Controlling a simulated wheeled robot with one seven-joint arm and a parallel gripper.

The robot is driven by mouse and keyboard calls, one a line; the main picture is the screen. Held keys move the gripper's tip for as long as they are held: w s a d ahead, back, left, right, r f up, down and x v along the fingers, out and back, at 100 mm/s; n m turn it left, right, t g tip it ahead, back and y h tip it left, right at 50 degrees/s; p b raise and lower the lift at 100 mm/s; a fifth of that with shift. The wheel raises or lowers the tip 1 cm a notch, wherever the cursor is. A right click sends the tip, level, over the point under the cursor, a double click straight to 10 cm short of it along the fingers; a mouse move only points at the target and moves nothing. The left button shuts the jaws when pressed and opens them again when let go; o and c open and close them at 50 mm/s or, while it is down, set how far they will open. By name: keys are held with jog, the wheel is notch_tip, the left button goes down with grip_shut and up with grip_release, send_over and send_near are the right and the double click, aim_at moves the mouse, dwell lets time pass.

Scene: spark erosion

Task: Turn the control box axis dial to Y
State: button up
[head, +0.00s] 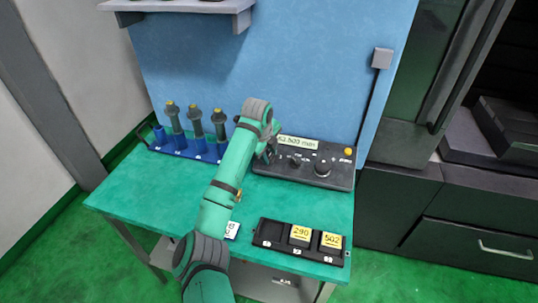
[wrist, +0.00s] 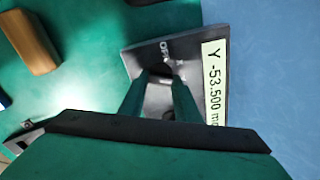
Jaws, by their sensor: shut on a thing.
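The control box (head: 335,178) is a dark sloped panel at the back right of the green bench. Its pale display (wrist: 213,85) reads "Y -53.500 m…" in the wrist view, with the end cut off. My gripper (wrist: 160,98) is over the box's left end, its two green fingers on either side of the axis dial (wrist: 161,75), shut on it. The marks "OFF" and "X" show beside the dial. The fingers hide most of the dial, and I cannot see its pointer. In the head view my gripper (head: 268,154) hides the dial.
Two more knobs, a small one (head: 295,162) and a large one (head: 323,168), sit right of my gripper, with a yellow button (head: 348,151) beyond. A blue rack (head: 183,150) of tool holders stands left. A black tray (head: 270,243) with yellow-labelled blocks lies in front.

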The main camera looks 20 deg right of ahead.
dwell(0.4)
jog(key=o, duration=1)
jog(key=shift+o, duration=0.2)
jog(key=v, duration=1.1)
jog(key=shift+f, duration=0.2)
